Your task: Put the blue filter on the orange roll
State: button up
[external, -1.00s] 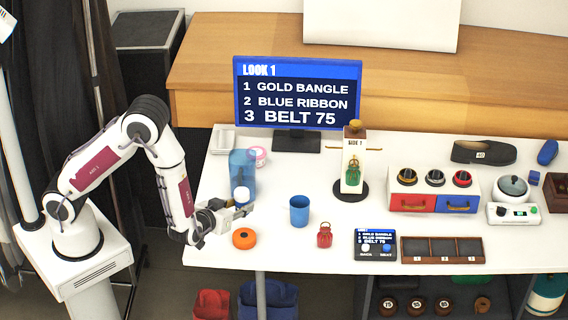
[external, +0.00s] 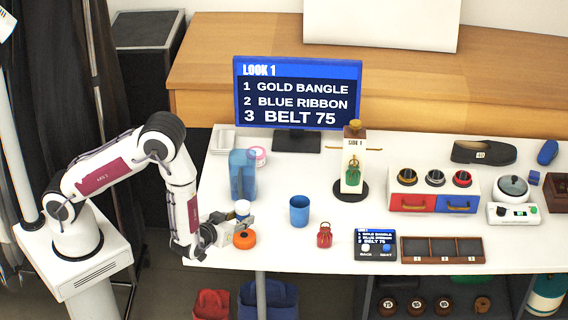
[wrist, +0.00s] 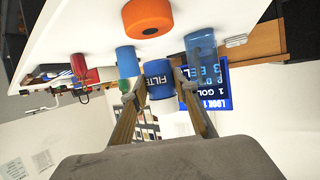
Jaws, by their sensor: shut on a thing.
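The blue filter (wrist: 158,80), a small blue cylinder with a white end, sits between my fingers in the wrist view. Its white top (external: 242,206) shows above the fingers in the external view. My gripper (external: 245,222) is shut on it, close to the table's front left. The orange roll (external: 244,239), a flat disc with a dark centre hole, lies on the table just in front of and below the gripper. The roll also shows in the wrist view (wrist: 140,12), apart from the filter. My finger hides the filter's lower part in the external view.
A tall translucent blue container (external: 242,183) stands behind the gripper. A blue cup (external: 299,212) and a red lantern-like item (external: 324,236) stand to the right. The table's front edge is close to the roll. Bare table lies between the roll and the cup.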

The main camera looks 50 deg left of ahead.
jog(key=shift+f, duration=2.05)
jog(key=shift+f, duration=0.15)
jog(key=o, duration=1.1)
jog(key=shift+s+r, duration=0.1)
jog(key=shift+r, duration=0.1)
jog(key=shift+v, duration=5.9)
